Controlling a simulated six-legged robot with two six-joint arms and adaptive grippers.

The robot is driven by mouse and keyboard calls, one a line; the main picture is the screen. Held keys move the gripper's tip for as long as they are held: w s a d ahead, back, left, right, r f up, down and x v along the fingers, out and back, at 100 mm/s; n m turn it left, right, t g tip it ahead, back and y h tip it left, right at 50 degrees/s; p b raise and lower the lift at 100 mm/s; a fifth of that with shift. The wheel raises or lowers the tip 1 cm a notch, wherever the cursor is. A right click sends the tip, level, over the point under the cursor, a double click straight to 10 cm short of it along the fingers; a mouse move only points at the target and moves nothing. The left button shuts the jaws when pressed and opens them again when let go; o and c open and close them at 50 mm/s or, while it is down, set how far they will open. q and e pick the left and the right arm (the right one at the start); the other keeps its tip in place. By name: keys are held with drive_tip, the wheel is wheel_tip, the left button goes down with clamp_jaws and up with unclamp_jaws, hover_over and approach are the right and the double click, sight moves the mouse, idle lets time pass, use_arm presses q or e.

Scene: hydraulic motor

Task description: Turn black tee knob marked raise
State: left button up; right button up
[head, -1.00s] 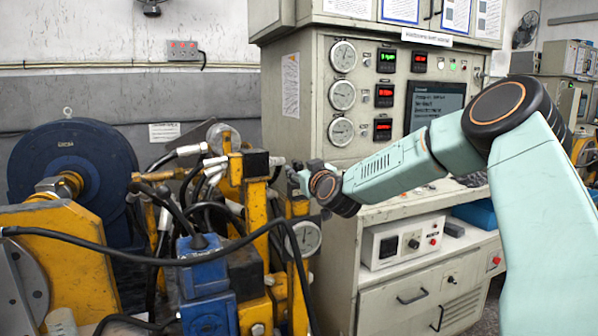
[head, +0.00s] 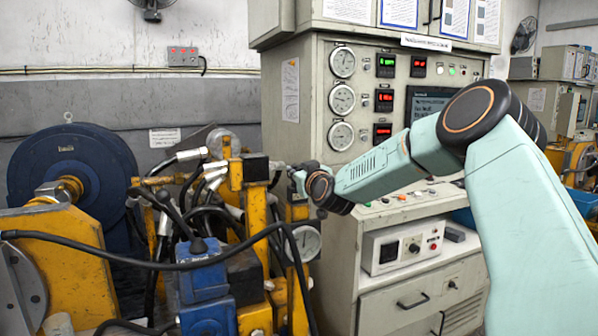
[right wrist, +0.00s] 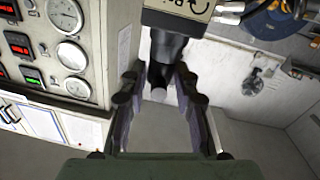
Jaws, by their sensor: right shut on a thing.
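The black tee knob (right wrist: 168,50) shows in the right wrist view, below a pale label plate (right wrist: 186,6) with a curved arrow and partly cut-off lettering. My right gripper (right wrist: 160,84) has its two dark fingers on either side of the knob and is shut on it. In the head view my right gripper (head: 291,176) reaches left to the top of the yellow and blue hydraulic rig (head: 205,270). The knob itself is too small and covered to make out there. My left gripper is in neither view.
A grey control cabinet (head: 300,140) with gauges and red and green displays stands behind my right arm. A black hose (head: 150,262) crosses the front of the rig. A large blue flanged wheel (head: 75,170) stands at the left.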

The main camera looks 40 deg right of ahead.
clamp_jaws()
drive_tip(key=shift+a+r+h+p, duration=0.15)
drive_tip(key=shift+h+p, duration=0.15)
drive_tip(key=shift+p, duration=0.35)
drive_tip(key=shift+m+g+h+p, duration=0.4)
drive_tip(key=shift+m+h+p, duration=0.1)
drive_tip(key=shift+h+p, duration=0.1)
drive_tip(key=shift+f, duration=0.2)
drive_tip(key=o, duration=0.7)
unclamp_jaws()
drive_tip(key=shift+s, duration=0.1)
